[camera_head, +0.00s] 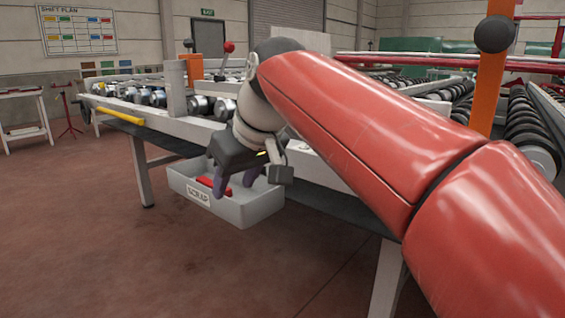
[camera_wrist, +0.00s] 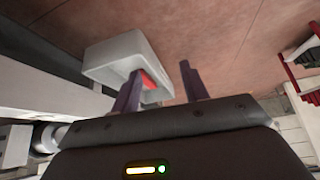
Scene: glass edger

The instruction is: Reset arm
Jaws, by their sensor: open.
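My gripper (camera_head: 235,184) hangs at the end of my red arm, in front of the machine's frame. Its two purple fingers point down and stand apart, with nothing between them. In the head view they overlap the grey scrap bin (camera_head: 254,210); whether they reach inside its rim I cannot tell. In the wrist view my gripper (camera_wrist: 160,88) is open, and the bin (camera_wrist: 105,62) shows beyond the left finger. A red item (camera_head: 204,183) lies in the bin, partly hidden by a finger; it also shows in the wrist view (camera_wrist: 149,78).
The edging machine's roller conveyor (camera_head: 150,97) runs along behind the bin, with table legs (camera_head: 142,172) below. An orange post (camera_head: 490,75) stands at the right. A red stand (camera_head: 68,115) and a side table (camera_head: 22,110) are far left. The floor at the front left is clear.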

